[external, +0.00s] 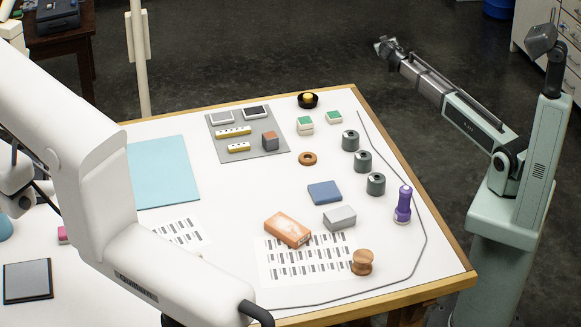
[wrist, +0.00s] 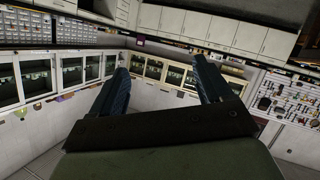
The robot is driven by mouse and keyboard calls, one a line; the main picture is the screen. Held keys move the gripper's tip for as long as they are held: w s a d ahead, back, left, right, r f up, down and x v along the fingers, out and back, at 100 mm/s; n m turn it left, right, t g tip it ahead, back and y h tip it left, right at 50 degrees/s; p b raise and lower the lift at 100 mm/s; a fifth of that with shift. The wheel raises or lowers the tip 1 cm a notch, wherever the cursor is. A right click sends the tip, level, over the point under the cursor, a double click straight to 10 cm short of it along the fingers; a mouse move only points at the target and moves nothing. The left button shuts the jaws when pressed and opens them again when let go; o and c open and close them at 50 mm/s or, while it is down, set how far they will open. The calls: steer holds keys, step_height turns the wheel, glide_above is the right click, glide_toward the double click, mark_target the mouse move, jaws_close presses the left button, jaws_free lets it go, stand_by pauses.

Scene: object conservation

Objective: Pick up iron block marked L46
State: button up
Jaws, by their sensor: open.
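A small grey block (external: 340,217) lies on the white table among other samples. No L46 marking is legible on either, so I cannot tell which is the iron block. My gripper (wrist: 160,66) is open in the wrist view, with its two dark blue fingers apart and nothing between them. It faces wall cabinets across the room. No block shows in the wrist view.
A grey-green arm (external: 475,126) reaches beyond the right edge. A cable (external: 424,222) runs along the table's edge.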

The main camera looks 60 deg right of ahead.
steer(key=w+a+r, duration=0.1)
steer(key=w+r, duration=0.3)
steer(key=r, duration=0.8)
steer(key=w+a+n+t+y, duration=0.1)
steer(key=w+a+n+y, duration=0.35)
steer(key=a, duration=1.05)
steer(key=n+g+y, duration=0.4)
steer(key=n+y, duration=0.8)
steer(key=n, duration=0.3)
glide_above(271, 135)
steer(key=d, duration=0.2)
steer(key=shift+m, duration=0.25)
steer(key=f, duration=0.6)
steer(key=shift+s, duration=0.4)
steer(key=shift+s+x, duration=0.1)
steer(key=shift+x, duration=1.55)
steer(key=shift+s+x, duration=0.15)
steer(key=shift+x, duration=1.45)
steer(key=shift+a, duration=0.1)
